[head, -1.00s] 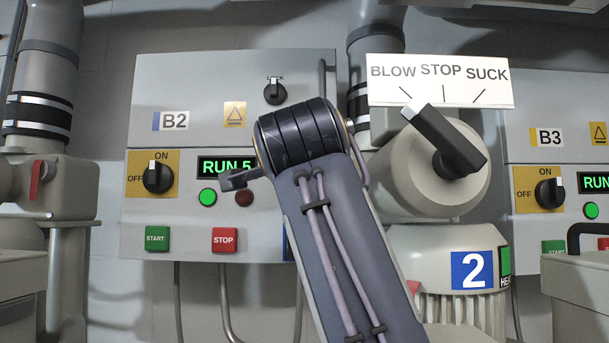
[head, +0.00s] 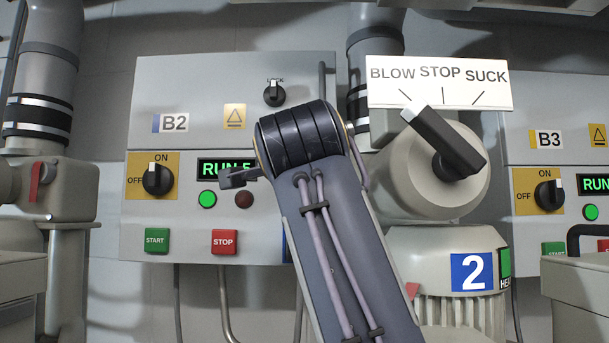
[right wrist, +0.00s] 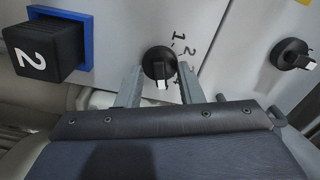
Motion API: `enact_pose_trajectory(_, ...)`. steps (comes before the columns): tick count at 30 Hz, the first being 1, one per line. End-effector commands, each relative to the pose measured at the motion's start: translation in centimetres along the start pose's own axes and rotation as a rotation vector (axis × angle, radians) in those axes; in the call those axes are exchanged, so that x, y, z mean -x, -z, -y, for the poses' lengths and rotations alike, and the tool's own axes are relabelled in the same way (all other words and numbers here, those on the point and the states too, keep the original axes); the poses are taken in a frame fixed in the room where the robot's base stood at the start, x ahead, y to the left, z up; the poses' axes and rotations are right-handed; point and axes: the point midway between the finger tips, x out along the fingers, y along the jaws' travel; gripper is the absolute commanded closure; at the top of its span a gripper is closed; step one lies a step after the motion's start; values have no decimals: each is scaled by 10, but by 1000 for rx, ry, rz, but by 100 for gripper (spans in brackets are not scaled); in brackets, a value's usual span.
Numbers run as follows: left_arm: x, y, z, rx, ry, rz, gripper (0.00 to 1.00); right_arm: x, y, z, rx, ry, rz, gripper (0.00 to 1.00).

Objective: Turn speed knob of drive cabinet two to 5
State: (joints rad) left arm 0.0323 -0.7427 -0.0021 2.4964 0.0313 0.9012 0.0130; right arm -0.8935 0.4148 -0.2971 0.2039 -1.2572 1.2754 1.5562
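Drive cabinet two (head: 290,75) is the grey box labelled B2 in the head view. Its green display (head: 226,166) appears to read RUN 5, its lower part covered by a dark piece of my right gripper. My right arm covers the cabinet's right half. In the right wrist view my right gripper (right wrist: 159,86) is open, with a finger on each side of a black round knob (right wrist: 158,62). Gaps seem to show beside the knob. Its white-ended pointer points down in that view; partly hidden numerals stand beside it. My left gripper is not in view.
An ON/OFF switch (head: 157,178), green START (head: 156,240) and red STOP (head: 225,241) buttons sit on the cabinet's left. Another black knob (head: 274,94) is above. A large BLOW/STOP/SUCK lever (head: 447,142) stands right. A black block marked 2 (right wrist: 45,48) is left in the wrist view.

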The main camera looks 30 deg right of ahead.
Motion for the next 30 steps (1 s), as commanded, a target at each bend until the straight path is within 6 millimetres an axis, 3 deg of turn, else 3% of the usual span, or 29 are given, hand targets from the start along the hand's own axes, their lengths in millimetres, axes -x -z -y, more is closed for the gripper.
enact_pose_trajectory(5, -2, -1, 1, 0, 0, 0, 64, 4, -1, 0, 0, 1, 1, 66)
enact_pose_trajectory(18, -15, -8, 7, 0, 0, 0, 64, 70, -1, 0, -1, 2, 2, 66)
enact_pose_trajectory(30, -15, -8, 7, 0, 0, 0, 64, 78, 0, 0, 0, 0, 0, 66)
